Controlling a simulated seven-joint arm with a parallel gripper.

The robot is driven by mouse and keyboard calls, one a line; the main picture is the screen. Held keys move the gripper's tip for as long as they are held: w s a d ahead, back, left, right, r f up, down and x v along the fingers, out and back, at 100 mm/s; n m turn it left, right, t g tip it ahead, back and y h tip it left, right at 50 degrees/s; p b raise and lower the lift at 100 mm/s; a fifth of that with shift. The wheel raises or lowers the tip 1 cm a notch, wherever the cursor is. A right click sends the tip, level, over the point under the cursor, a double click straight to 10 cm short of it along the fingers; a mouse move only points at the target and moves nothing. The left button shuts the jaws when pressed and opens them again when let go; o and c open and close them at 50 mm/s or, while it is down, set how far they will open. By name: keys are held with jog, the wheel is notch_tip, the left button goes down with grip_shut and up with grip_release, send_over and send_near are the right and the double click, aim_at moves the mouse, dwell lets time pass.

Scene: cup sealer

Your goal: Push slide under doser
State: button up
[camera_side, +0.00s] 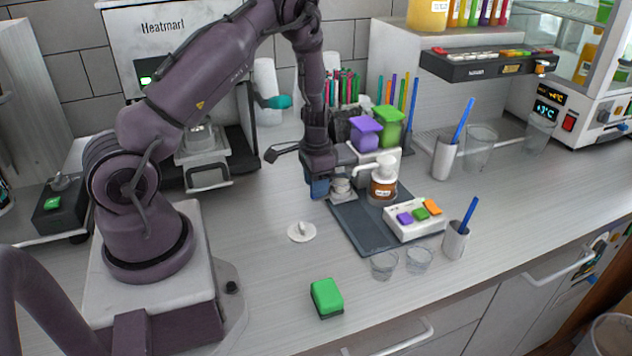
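The doser appears to be the white unit (377,158) with a purple hopper (364,137) and a green hopper (388,122) on top, standing on a dark grey base plate (352,222). An amber jar with a white label (384,188) is at its front. A small pale round stacked piece (341,188) sits left of the jar; I cannot tell whether it is the slide. My gripper (320,188) points down with its blue tips at the left of this round piece, close to or touching it. Its finger gap is hidden.
A white block with purple, green and orange buttons (413,219) stands on the plate's right. Two clear cups (384,264) and a grey cup with a blue stick (456,240) stand in front. A white disc (301,232) and green button (326,297) lie left. The counter between is clear.

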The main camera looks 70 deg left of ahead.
grip_shut()
jog(key=shift+a, duration=2.4)
grip_release()
jog(key=shift+d, duration=0.1)
